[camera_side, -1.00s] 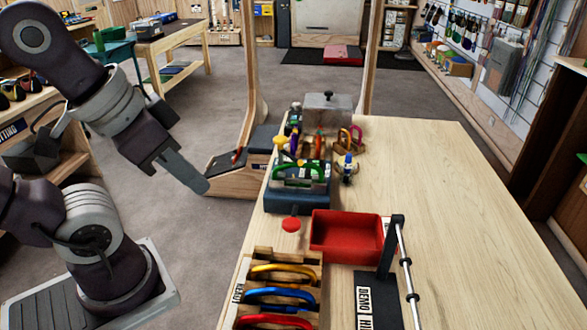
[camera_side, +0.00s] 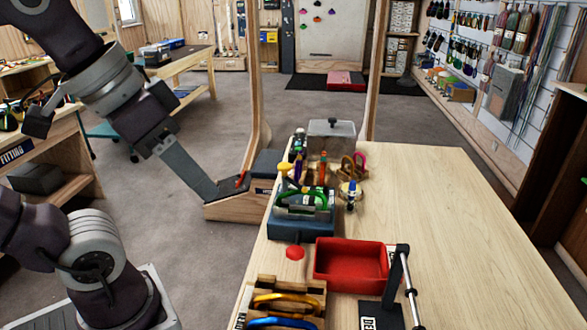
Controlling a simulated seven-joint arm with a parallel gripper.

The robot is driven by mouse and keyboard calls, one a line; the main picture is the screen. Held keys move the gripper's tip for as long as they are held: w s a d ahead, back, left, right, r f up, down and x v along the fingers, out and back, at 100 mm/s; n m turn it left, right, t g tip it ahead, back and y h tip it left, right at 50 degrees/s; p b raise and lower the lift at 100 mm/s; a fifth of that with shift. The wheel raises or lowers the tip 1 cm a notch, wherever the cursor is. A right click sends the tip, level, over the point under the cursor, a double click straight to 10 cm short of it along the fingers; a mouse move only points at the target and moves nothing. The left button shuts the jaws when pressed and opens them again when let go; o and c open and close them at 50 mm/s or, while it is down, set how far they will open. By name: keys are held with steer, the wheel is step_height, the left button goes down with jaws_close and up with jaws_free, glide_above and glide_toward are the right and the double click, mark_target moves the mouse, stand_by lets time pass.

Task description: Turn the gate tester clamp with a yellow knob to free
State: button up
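The gate tester (camera_side: 302,226) stands near the table's left edge, with a blue base and a green carabiner (camera_side: 318,197) in its grey metal frame. A yellow knob (camera_side: 284,170) sits at its upper left; I cannot make out which way its clamp is turned. My gripper (camera_side: 214,191) is left of the tester and apart from it, pointing down and right past the table's edge. Its fingers overlap from this side, so whether they are open or shut does not show. I see nothing held in it.
A red tray (camera_side: 320,262) and a red button (camera_side: 294,252) lie in front of the tester. A wooden rack (camera_side: 258,293) with coloured carabiners and a black stand (camera_side: 402,265) are nearer. The table's right side is clear.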

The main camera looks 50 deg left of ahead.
steer(key=w+d+f+n+g+h, duration=0.2)
steer(key=w+d+n+g+h, duration=0.3)
steer(key=n, duration=0.3)
steer(key=w+a+r+n+t+h, duration=0.2)
steer(key=w+a+n+h, duration=0.2)
steer(key=w+n+h, duration=0.3)
steer(key=w+a+f+n+t, duration=0.1)
steer(key=w+a+n+t, duration=0.45)
steer(key=a, duration=0.35)
steer(key=w+a+f+n+t, duration=0.2)
steer(key=w+a+n+t, duration=0.25)
steer(key=a+n, duration=0.4)
step_height(320, 180, down, 11)
steer(key=m, duration=0.2)
steer(key=x, duration=0.7)
steer(key=shift+h, duration=0.3)
steer(key=shift+r, duration=0.1)
